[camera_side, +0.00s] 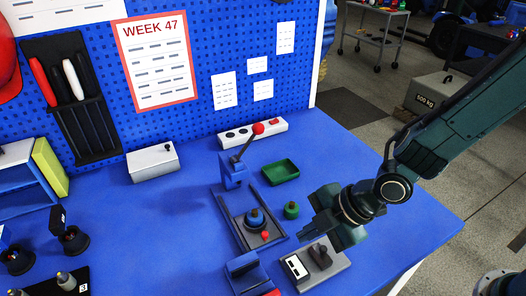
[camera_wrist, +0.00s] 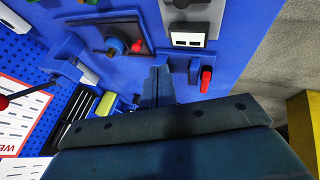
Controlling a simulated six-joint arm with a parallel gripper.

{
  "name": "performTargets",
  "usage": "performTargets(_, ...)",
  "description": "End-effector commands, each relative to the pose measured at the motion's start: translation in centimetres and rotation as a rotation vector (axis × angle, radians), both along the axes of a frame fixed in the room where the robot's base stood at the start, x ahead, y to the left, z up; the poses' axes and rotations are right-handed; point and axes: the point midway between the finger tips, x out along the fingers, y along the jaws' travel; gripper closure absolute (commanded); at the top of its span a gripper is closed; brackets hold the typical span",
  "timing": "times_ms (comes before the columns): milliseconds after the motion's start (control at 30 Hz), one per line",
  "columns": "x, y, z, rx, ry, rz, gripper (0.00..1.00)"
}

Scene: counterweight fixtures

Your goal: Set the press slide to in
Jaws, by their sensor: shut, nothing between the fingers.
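The press slide is a dark carriage carrying a blue round fixture (camera_side: 255,218) and a red knob (camera_side: 265,235). It sits toward the near end of a dark rectangular frame (camera_side: 222,199), away from the blue press (camera_side: 233,172) with its red-ball lever (camera_side: 258,128) at the far end. The blue fixture (camera_wrist: 115,45) and red knob (camera_wrist: 136,46) also show in the wrist view. My gripper (camera_side: 312,228) is shut and empty, above the bench to the right of the slide, apart from the knob. Its fingers (camera_wrist: 157,80) point toward the bench in the wrist view.
A grey fixture with a black handle (camera_side: 320,255) stands below my gripper. A blue block (camera_side: 243,270) with a red part is in front of the frame. A green cylinder (camera_side: 291,211) and green tray (camera_side: 280,171) lie to the right. Bare bench shows left of the frame.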

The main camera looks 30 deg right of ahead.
Motion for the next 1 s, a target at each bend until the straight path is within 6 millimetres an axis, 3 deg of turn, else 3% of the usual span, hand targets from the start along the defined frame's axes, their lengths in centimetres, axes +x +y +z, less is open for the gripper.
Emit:
performTargets(700,2.5,2.9,-6.0,-0.002,0.002,0.002,1.0)
performTargets(1000,5.7,3.3,-6.5,0.001,-0.001,-0.002,1.0)
